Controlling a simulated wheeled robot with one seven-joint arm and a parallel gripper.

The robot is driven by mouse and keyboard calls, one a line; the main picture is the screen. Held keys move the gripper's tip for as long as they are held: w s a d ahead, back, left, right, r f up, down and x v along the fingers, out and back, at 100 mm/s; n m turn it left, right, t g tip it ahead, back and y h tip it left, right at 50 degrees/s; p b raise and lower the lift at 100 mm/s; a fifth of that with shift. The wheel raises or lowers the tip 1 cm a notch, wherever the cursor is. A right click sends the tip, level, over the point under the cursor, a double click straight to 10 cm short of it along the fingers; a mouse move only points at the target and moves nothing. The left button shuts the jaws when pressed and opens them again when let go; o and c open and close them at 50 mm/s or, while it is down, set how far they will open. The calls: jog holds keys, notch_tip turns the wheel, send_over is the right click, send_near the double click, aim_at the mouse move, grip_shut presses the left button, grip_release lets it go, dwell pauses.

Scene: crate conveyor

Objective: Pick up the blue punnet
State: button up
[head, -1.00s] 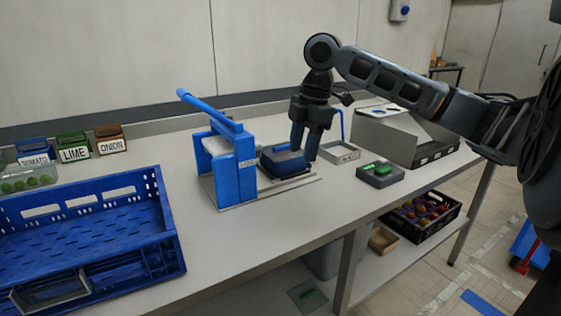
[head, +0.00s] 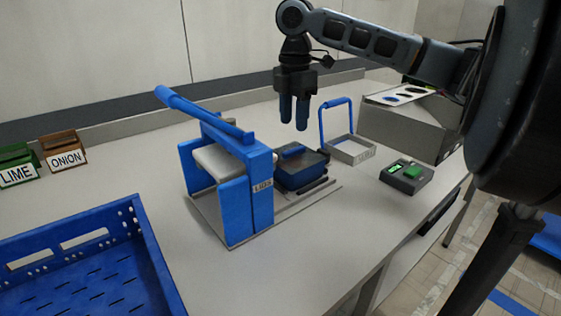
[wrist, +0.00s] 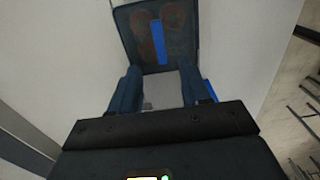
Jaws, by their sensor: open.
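The blue punnet (head: 301,172) sits on the base rails beside the blue lever press (head: 235,185). It is a dark blue tray with a bright blue strip across its lid. In the wrist view the punnet (wrist: 178,40) lies ahead of the fingers, and reddish round shapes show through its lid. My gripper (head: 294,124) points down with its fingers apart and empty, above and slightly behind the punnet. In the wrist view my gripper (wrist: 160,88) has a clear gap between its fingers, and the punnet is beyond the tips.
A blue crate (head: 150,240) stands at front left. LIME (head: 17,172) and ONION (head: 66,158) boxes stand at the back left. A small tray with a blue handle (head: 351,150), a device with a green button (head: 407,177) and a grey box (head: 405,130) stand to the right.

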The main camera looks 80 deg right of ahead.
aim_at(294, 149)
jog(key=shift+w+d+f, duration=0.1)
jog(key=shift+w+f, duration=0.05)
jog(key=shift+f, duration=0.5)
jog(key=f, duration=0.6)
jog(key=shift+s+f, duration=0.25)
jog(key=shift+c, duration=0.2)
grip_shut()
